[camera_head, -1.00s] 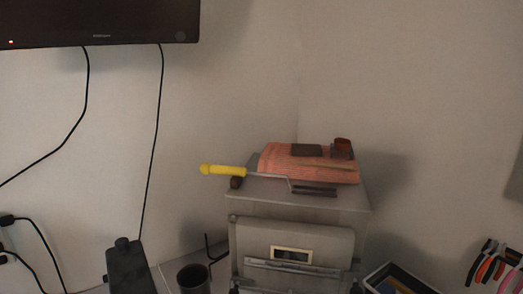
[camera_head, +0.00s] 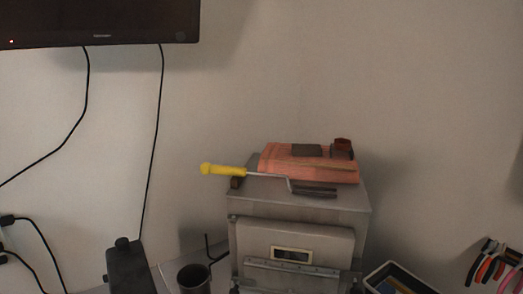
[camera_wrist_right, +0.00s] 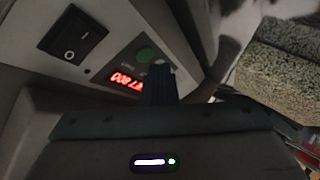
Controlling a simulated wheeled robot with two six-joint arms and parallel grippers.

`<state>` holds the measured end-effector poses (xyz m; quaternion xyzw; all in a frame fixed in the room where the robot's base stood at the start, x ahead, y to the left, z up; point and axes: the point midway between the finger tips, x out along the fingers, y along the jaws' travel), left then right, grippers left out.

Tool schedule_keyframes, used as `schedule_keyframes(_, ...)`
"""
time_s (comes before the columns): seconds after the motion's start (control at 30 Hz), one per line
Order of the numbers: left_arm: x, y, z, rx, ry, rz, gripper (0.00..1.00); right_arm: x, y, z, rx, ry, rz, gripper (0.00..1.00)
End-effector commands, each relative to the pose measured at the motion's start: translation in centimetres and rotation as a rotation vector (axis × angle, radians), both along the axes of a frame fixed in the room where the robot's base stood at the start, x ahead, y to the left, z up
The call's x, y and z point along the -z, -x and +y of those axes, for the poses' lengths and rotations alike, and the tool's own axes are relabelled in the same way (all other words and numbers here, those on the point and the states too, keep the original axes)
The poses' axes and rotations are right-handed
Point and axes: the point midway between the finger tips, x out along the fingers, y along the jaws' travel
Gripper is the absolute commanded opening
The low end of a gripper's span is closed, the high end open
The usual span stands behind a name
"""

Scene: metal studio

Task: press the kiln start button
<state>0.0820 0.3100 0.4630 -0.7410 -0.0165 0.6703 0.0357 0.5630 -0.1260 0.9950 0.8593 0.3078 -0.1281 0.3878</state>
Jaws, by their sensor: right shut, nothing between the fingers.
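In the right wrist view a control panel shows a round green button (camera_wrist_right: 145,54), a red lit display (camera_wrist_right: 127,79) and a black rocker switch (camera_wrist_right: 73,36). My right gripper (camera_wrist_right: 160,80) is shut and empty. Its dark fingertips appear just below and right of the green button, partly over the panel; I cannot tell whether they touch it. In the head view a grey box with a front door and small window (camera_head: 291,254), which looks like the kiln, stands low in the middle. Neither gripper shows in the head view.
Pliers (camera_head: 490,262) hang at far right. A screen (camera_head: 100,22) hangs upper left.

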Motion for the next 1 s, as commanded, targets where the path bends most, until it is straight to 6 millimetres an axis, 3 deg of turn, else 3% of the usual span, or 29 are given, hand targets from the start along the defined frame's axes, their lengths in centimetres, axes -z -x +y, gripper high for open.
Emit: schedule_keyframes(1.0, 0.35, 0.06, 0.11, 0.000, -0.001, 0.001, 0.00, 0.36, -0.83, -0.18, 0.000, 0.000, 0.000, 0.00)
